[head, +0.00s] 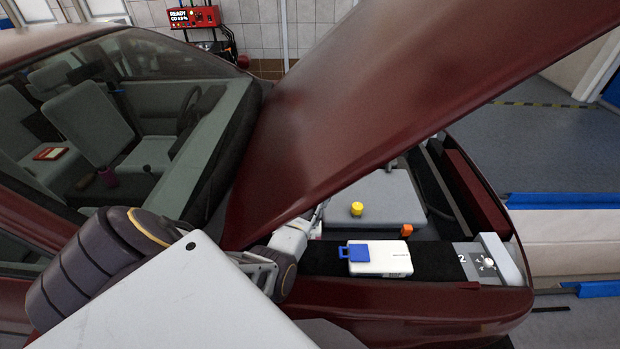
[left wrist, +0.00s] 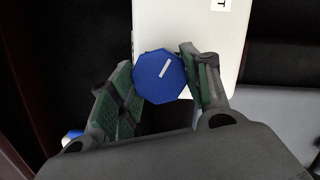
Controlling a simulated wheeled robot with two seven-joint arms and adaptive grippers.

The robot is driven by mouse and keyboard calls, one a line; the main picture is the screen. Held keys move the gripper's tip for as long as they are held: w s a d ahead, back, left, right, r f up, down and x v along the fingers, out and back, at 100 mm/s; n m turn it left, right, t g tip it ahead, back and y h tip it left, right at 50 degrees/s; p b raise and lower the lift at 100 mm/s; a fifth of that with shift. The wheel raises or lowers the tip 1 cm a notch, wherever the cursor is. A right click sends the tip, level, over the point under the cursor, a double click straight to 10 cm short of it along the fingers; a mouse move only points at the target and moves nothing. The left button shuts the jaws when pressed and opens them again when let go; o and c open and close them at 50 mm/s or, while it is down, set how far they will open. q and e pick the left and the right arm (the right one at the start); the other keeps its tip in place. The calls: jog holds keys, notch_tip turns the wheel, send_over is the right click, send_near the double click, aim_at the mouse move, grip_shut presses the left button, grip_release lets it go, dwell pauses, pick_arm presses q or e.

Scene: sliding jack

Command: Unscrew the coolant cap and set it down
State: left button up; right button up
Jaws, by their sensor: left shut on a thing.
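The blue eight-sided cap (left wrist: 159,78) has a pale bar mark on top. In the left wrist view it sits between the fingers of my left gripper (left wrist: 157,66), which is shut on it. A white tank-like surface (left wrist: 188,22) with a letter T on a label lies behind the cap. I cannot tell whether the cap is seated on it or clear of it. In the head view my left arm reaches under the raised hood, and the fingers and held cap cannot be made out there. My right gripper is in neither view.
The raised maroon hood (head: 390,90) hangs over the engine bay. A grey panel marked 2 (head: 478,263) is at right.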

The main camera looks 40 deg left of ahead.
pick_arm(q)
jog(key=o, duration=1.2)
jog(key=shift+s, duration=0.15)
jog(key=m, duration=0.4)
jog(key=shift+t+y, duration=0.3)
jog(key=c, duration=1.1)
jog(key=o, duration=1.2)
jog(key=shift+c, duration=0.2)
